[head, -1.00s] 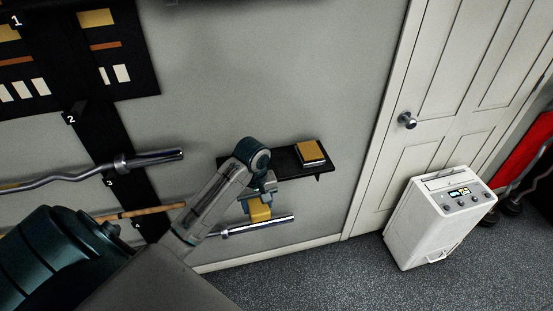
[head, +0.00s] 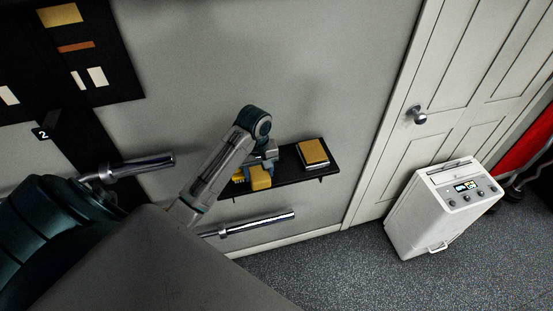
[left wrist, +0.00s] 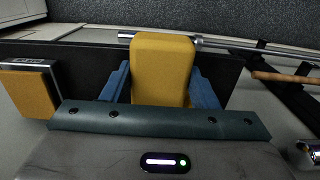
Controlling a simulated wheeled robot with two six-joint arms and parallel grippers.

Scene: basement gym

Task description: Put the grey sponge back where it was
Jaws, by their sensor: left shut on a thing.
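My left gripper (head: 262,164) is shut on a yellow block (head: 261,179), at the left part of a black wall shelf (head: 290,174). In the left wrist view the yellow block (left wrist: 162,68) stands between the two blue fingers, over the dark shelf (left wrist: 85,62). I cannot tell whether the block touches the shelf. No clearly grey sponge shows; the held block looks yellow. My right gripper is not in view.
A yellow-topped block with a silvery edge (head: 313,152) lies on the shelf's right part. A small yellow thing (head: 238,178) shows left of my gripper. A bar end (head: 258,224) sticks out below the shelf. A white appliance (head: 430,215) stands by the door.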

